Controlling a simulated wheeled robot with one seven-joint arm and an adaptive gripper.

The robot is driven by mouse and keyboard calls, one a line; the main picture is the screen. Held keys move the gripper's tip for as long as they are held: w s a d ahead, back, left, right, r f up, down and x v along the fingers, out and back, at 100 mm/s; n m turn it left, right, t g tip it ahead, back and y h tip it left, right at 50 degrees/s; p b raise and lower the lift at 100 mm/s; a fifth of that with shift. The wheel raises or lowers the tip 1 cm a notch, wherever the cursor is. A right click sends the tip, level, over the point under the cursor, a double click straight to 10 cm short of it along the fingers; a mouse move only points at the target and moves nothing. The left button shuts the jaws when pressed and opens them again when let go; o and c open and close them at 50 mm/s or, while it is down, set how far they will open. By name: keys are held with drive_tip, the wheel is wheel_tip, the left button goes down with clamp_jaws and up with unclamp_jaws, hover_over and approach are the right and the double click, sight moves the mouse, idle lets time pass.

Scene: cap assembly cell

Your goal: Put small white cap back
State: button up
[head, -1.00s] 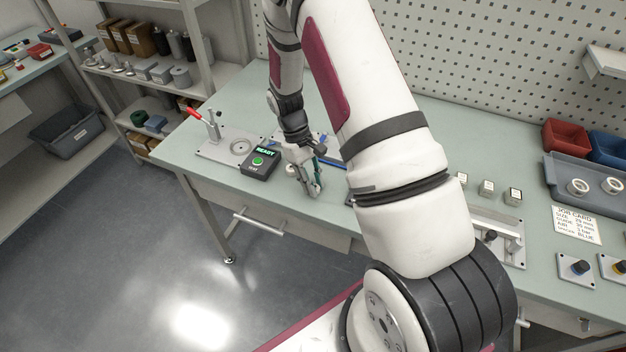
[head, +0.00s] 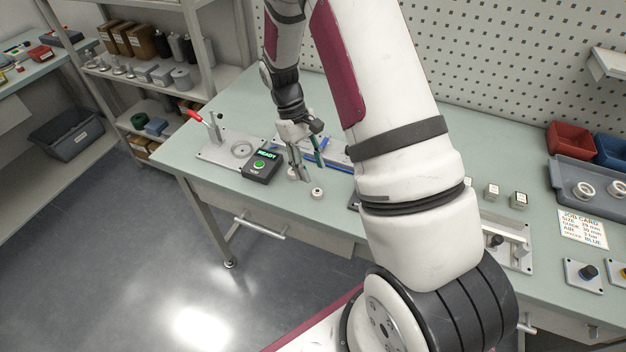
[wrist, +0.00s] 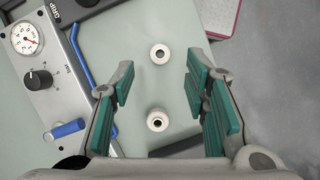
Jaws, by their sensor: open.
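Two small white round pieces with dark centre holes stand apart on the green bench. In the wrist view, one (wrist: 160,54) is farther up, between the fingertips in the picture, and the other (wrist: 157,120) is lower, between the fingers. In the head view, one white piece (head: 318,193) stands clear near the bench's front edge; the other (head: 292,173) is partly hidden by a finger. I cannot tell which is the named cap. My gripper (head: 308,172) is open and empty above the bench beside them; its green-padded fingers show in the wrist view (wrist: 160,78).
A black box with a READY display (head: 262,165) stands just left of my gripper. A plate with a red-handled clamp (head: 215,145) is farther left. A grey panel with a gauge (wrist: 26,38) and knob lies beside the fingers. The bench's front edge is close.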

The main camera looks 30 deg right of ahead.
drive_tip(key=s+a+r+m+t+b, duration=0.1)
drive_tip(key=s+a+r+t, duration=0.15)
drive_tip(key=r, duration=0.85)
drive_tip(key=s+a+r+t, duration=0.1)
drive_tip(key=a+r+t, duration=0.15)
drive_tip(key=r, duration=0.85)
drive_tip(key=s+a+r+t, duration=0.2)
drive_tip(key=s+a+r, duration=0.1)
drive_tip(key=s, duration=0.4)
drive_tip(key=s+a+r+m+t, duration=0.1)
drive_tip(key=s+a+r+t, duration=0.2)
drive_tip(key=s, duration=0.4)
drive_tip(key=shift+a+r+y, duration=0.2)
drive_tip(key=shift+r+y, duration=0.2)
drive_tip(key=shift+r, duration=0.3)
drive_tip(key=shift+s, duration=0.1)
